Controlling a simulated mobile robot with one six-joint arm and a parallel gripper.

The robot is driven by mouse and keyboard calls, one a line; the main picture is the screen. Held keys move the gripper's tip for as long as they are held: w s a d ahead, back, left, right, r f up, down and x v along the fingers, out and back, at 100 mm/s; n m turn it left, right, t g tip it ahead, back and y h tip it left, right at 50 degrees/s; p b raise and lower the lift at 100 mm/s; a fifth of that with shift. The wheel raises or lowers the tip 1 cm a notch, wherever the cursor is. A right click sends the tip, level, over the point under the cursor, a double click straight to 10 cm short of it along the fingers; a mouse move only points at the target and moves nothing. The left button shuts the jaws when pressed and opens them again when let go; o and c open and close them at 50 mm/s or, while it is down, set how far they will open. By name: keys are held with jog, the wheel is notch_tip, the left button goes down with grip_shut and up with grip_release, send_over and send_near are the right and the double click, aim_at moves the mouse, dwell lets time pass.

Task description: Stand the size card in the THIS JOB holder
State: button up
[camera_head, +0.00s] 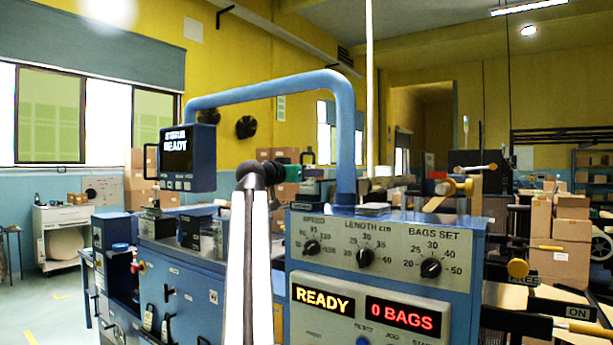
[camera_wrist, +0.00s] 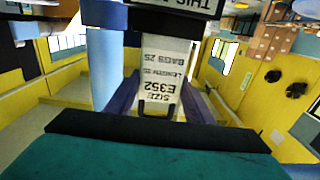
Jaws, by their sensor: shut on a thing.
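The size card (camera_wrist: 163,78) is white with dark print and shows upside down in the wrist view, reading SIZE E352, LENGTH 25, BAGS 25. My gripper (camera_wrist: 162,100) is shut on the card, a finger at each side of its near end. The THIS JOB holder (camera_wrist: 178,6) shows as a dark lettered plate at the top edge, just beyond the card's far end. I cannot tell whether the card touches or sits in it.
A thick blue pipe (camera_head: 345,130) arches over the machine and stands close to my gripper; it also shows in the wrist view (camera_wrist: 106,60). The control panel (camera_head: 385,250) reads READY and 0 BAGS. A display box (camera_head: 188,158) is at left. Cardboard boxes (camera_head: 570,240) stand at right.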

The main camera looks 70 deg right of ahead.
jog(key=shift+f, duration=0.55)
jog(key=shift+f, duration=0.2)
jog(key=o, duration=1)
jog(key=shift+r, duration=0.2)
jog(key=shift+w+a+f, duration=0.1)
jog(key=shift+a, duration=0.5)
jog(key=b+v, duration=0.3)
jog(key=v, duration=0.8)
jog(key=shift+d, duration=0.1)
